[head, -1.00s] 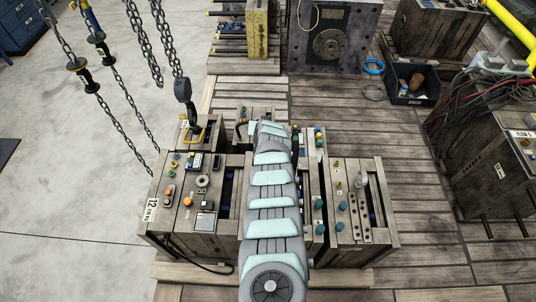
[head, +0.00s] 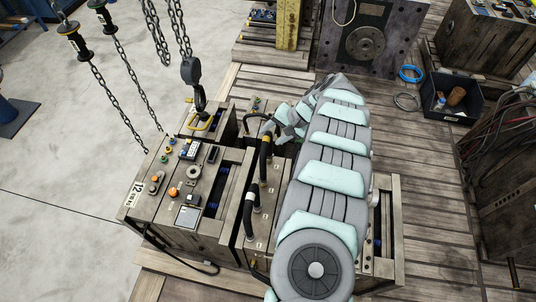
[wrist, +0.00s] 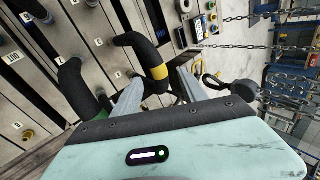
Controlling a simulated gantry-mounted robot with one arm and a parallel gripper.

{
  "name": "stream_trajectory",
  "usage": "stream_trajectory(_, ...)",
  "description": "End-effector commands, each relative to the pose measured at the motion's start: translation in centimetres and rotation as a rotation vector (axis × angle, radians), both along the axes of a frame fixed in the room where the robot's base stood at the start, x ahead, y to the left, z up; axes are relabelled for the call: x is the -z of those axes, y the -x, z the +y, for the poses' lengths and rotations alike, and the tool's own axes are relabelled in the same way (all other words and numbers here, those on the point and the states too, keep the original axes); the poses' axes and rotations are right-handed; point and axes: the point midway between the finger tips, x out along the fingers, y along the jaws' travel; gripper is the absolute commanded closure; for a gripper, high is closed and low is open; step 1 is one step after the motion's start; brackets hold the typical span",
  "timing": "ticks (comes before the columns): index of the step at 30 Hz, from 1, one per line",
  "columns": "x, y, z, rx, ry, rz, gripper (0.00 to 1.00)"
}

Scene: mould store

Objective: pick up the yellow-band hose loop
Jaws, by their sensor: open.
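The yellow-band hose loop (wrist: 146,50) is a thick black bent hose with a yellow band near its lower end in the wrist view. My gripper (wrist: 158,82) is open, with one pale finger on each side of that banded end; whether either finger touches it I cannot tell. In the head view a black hose loop with a yellowish band (head: 264,155) stands on the mould block, left of my arm, which hides most of my gripper. A second black hose (wrist: 72,82) with a green band lies just left of my left finger in the wrist view.
A chain hook with a yellow ring (head: 201,122) hangs close by, left of the loop. More chains hang farther left. Another black hose (head: 250,212) stands nearer on the block. A black bin (head: 450,97) sits on the planks at right.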

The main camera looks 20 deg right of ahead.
Motion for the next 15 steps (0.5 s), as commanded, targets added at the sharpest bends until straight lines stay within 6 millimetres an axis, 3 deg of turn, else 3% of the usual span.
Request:
stream_trajectory(1,1.1,-0.1,0.3,-0.001,0.0,0.003,0.5)
stream_trajectory(10,2.9,-1.0,1.4,0.0,0.002,-0.002,0.5)
stream_trajectory(15,5.3,-1.5,2.6,0.001,0.002,0.002,0.5)
